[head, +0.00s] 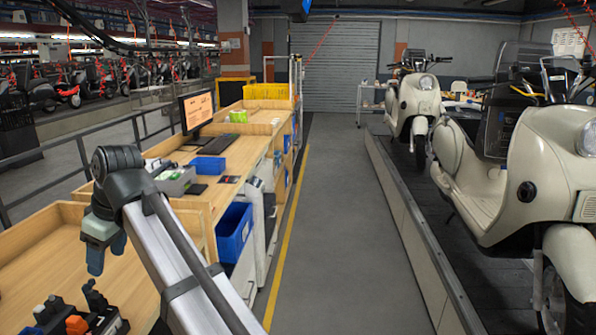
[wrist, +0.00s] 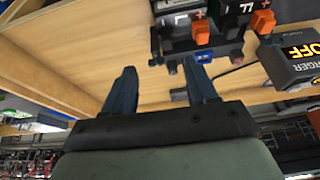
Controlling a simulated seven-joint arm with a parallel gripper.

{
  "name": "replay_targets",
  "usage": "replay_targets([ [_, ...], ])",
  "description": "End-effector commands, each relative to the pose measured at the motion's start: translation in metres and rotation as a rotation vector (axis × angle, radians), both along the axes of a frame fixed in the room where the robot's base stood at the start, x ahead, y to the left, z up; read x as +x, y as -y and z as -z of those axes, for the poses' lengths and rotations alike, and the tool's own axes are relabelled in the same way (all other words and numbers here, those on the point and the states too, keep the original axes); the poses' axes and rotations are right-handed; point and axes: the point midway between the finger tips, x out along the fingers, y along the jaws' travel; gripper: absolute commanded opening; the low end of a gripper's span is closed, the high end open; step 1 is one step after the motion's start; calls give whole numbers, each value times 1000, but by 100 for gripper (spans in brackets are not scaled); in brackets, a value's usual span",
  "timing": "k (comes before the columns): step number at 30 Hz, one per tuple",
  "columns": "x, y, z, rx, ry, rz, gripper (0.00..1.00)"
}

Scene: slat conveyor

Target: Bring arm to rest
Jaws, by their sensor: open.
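My arm reaches over the wooden workbench at the left in the head view. My gripper (head: 103,255) hangs above the bench top, its fingers pointing down. In the wrist view my gripper (wrist: 160,88) shows two dark blue fingers spread apart with nothing between them. A dark device with orange parts (head: 80,318) lies on the bench below the gripper. It also shows in the wrist view (wrist: 200,32), just beyond the right finger. I cannot tell whether the finger touches it.
The grey aisle (head: 335,220) is clear. Cream scooters (head: 530,180) stand on the right.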

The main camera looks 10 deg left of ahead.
Motion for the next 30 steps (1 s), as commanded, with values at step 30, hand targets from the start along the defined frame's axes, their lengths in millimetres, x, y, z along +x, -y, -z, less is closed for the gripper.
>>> replay_targets([
  [30, 131, 209, 377, -285, -242, 576, 57],
])
